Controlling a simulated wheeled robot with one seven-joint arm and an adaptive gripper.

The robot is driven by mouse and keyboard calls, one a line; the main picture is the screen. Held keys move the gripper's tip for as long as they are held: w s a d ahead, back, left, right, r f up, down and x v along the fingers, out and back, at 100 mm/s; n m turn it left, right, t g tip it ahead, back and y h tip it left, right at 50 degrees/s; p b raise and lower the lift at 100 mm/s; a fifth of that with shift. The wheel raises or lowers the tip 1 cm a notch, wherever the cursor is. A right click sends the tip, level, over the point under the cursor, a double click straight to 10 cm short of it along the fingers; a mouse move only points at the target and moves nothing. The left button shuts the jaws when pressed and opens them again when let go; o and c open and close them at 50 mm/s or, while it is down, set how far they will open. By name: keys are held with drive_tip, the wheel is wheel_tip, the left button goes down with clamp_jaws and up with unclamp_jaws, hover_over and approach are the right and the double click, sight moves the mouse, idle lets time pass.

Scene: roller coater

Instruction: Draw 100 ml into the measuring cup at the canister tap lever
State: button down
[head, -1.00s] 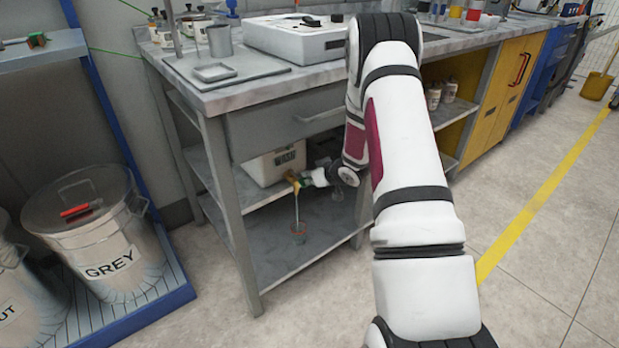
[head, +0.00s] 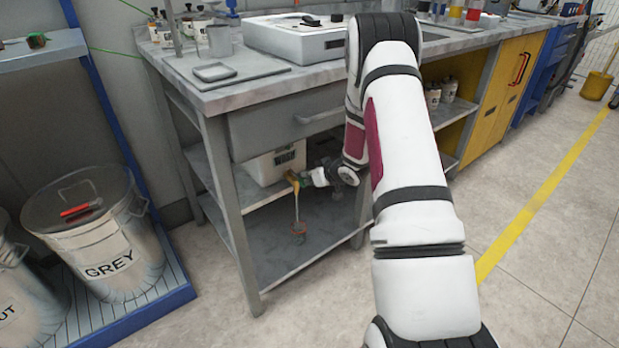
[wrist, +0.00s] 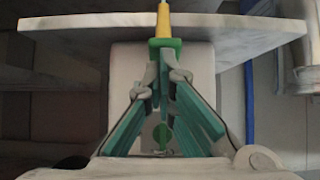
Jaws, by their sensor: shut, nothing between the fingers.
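The white canister (head: 276,165), labelled WASH, stands on the middle shelf under the bench. Its yellow tap (head: 293,180) points out over the shelf edge. A thin pale stream falls from the tap into the small measuring cup (head: 299,228) on the lower shelf; its level is too small to read. My gripper (head: 303,178) is at the tap. In the wrist view, my gripper's green fingers (wrist: 163,85) are shut with their tips at the green and yellow tap part (wrist: 163,45). Whether they touch the lever is hard to tell.
The bench leg (head: 230,215) stands left of the cup. A drawer (head: 290,125) hangs above the canister. A bin labelled GREY (head: 105,255) stands at the left. The lower shelf (head: 285,250) is bare around the cup.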

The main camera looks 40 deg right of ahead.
drive_tip(key=shift+r, duration=0.1)
drive_tip(key=shift+r+p, duration=0.7)
drive_tip(key=shift+r, duration=0.05)
